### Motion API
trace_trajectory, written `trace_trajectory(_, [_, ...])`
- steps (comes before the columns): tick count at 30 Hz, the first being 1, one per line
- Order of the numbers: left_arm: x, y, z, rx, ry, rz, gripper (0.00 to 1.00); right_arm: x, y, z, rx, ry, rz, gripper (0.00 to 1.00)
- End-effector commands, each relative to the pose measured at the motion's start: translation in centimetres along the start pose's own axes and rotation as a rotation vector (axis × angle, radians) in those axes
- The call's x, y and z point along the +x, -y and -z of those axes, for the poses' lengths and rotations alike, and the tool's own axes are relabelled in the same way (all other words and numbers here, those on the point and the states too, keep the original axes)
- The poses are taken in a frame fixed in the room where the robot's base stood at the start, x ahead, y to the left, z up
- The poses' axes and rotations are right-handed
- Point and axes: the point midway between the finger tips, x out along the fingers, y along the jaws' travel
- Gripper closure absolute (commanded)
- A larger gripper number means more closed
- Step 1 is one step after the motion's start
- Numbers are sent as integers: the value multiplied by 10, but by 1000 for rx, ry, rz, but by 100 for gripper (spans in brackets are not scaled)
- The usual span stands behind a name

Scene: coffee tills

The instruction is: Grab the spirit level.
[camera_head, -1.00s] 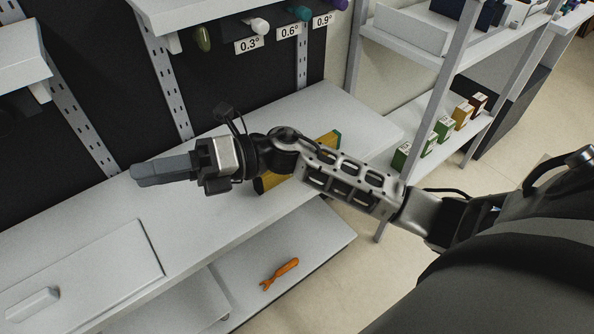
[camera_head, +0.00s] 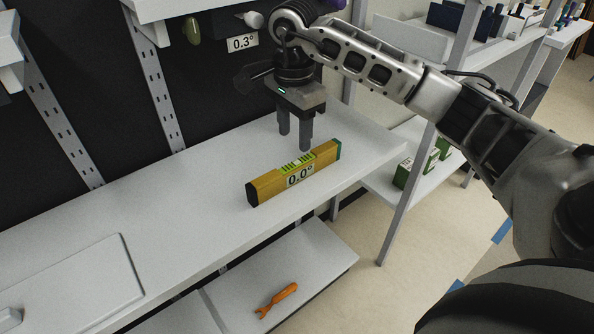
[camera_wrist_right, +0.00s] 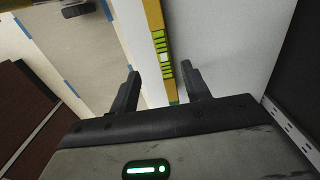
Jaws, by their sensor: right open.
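The spirit level (camera_head: 268,188) is a yellow bar with dark ends, a green vial strip and a "0.0°" label. It stands on the white shelf, near its front edge, in the head view. My right gripper (camera_head: 294,143) is open and empty, pointing down just above and behind the level, apart from it. In the right wrist view the level (camera_wrist_right: 154,22) runs lengthwise between the two open fingers (camera_wrist_right: 160,84), beyond their tips. My left gripper is not in view.
A lower shelf (camera_head: 318,262) holds an orange wrench-like tool (camera_head: 277,299). A white flat panel (camera_head: 75,290) lies on the upper shelf at left. A metal rack post (camera_head: 408,195) and green boxes (camera_head: 404,173) stand at right.

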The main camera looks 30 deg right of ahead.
Motion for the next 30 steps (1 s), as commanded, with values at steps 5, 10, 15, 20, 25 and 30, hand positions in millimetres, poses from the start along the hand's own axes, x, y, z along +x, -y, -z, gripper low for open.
trace_trajectory(5, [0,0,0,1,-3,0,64,33,0,0,0,1,-2,53])
trace_trajectory(10, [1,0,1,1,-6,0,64,45,0,-1,-1,2,1,53])
trace_trajectory(15, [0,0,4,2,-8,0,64,63,2,1,0,4,-3,53])
trace_trajectory(20, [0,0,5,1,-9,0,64,87,4,3,-1,3,-2,53])
trace_trajectory(25, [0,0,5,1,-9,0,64,98,4,3,-1,3,1,53])
trace_trajectory(30, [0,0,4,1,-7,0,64,97,5,3,-1,3,2,53])
